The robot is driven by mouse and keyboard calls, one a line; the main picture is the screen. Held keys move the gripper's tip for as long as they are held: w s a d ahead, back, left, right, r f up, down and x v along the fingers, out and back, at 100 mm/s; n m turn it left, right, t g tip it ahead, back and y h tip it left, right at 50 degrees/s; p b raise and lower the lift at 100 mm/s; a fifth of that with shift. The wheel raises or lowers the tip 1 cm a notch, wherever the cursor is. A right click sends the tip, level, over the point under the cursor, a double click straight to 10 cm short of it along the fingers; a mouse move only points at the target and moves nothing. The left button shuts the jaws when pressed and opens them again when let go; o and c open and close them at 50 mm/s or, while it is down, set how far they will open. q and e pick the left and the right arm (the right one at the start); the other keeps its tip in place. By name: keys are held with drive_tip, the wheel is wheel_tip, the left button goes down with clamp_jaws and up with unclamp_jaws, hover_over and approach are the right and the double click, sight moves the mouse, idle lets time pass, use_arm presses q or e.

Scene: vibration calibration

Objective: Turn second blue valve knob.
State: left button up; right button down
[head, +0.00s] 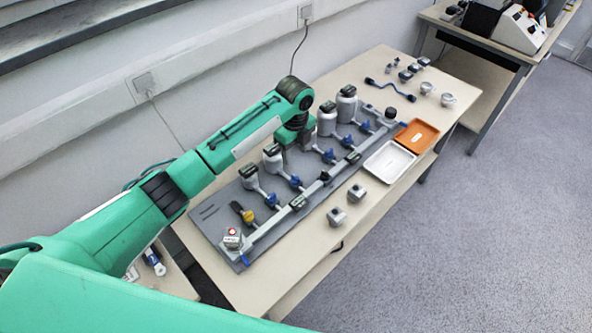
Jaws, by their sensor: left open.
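A grey calibration rig (207,213) lies along the table with a row of blue valve knobs on it. The nearest blue knob (272,200) is low in the row, and the second blue knob from that end (296,183) is just beyond it. Another blue knob (329,156) sits farther along, with more towards the far end. My left gripper (304,146) points down above the middle of the rig, among the grey canisters. It is open; its fingertips are hard to make out, and I cannot tell whether it touches anything. My right gripper does not show.
Grey canisters (347,106) stand along the rig's back side. A white tray (388,162) and an orange tray (416,136) lie at its right. Small grey parts (337,216) stand on the table's front strip (290,262). A wall runs behind the table.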

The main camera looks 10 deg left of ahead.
use_arm(q)
hover_over(295, 177)
wheel_tip(295, 177, down, 4)
drive_tip(key=shift+f+p, duration=0.1)
drive_tip(key=shift+p, duration=0.2)
wheel_tip(295, 177, down, 6)
drive_tip(key=shift+r+p, duration=0.1)
drive_tip(key=shift+p, duration=0.25)
drive_tip(key=shift+f, duration=0.7)
drive_tip(key=shift+c, duration=0.9)
drive_tip(key=c, duration=0.8)
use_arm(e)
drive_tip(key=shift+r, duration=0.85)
